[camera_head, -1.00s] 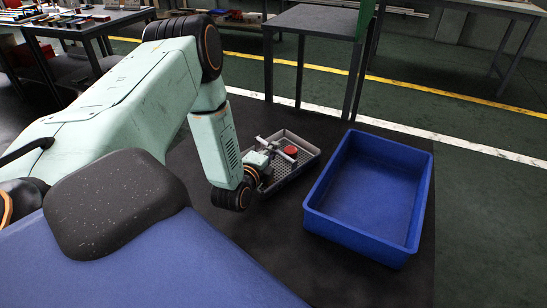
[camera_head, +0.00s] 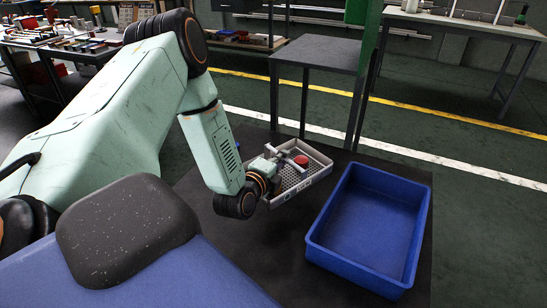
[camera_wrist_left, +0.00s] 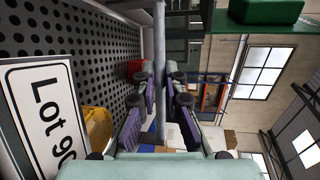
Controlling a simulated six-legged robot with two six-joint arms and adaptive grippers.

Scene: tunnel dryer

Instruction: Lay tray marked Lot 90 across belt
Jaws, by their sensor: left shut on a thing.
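The tray (camera_head: 318,157) is a grey perforated tray with a raised rim, and a red round thing (camera_head: 302,161) shows within its outline. In the left wrist view its perforated face (camera_wrist_left: 75,30) fills the left side, beside a white label (camera_wrist_left: 47,115) reading "Lot 90", its last digit partly cut off. I cannot pick out a belt. My right gripper is not in view.
A blue open bin (camera_head: 360,268) stands just right of the tray on a dark surface (camera_head: 285,235); it looks empty. A grey table (camera_head: 318,53) stands behind, with a green post (camera_head: 369,40) beside it. A cluttered workbench (camera_head: 60,45) is at the far left.

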